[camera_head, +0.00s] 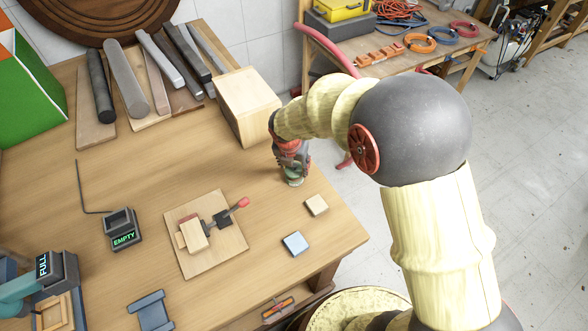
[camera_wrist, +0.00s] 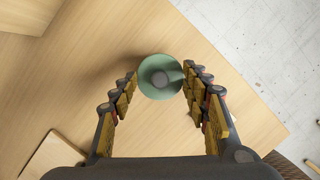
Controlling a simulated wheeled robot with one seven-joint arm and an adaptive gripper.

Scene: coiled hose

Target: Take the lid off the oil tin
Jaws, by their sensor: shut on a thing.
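The oil tin (camera_head: 293,181) is a small green round thing near the back right edge of the wooden table, mostly hidden under my gripper (camera_head: 291,160) in the head view.
A wooden block (camera_head: 248,105) stands close behind my gripper. The table's right edge is close.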

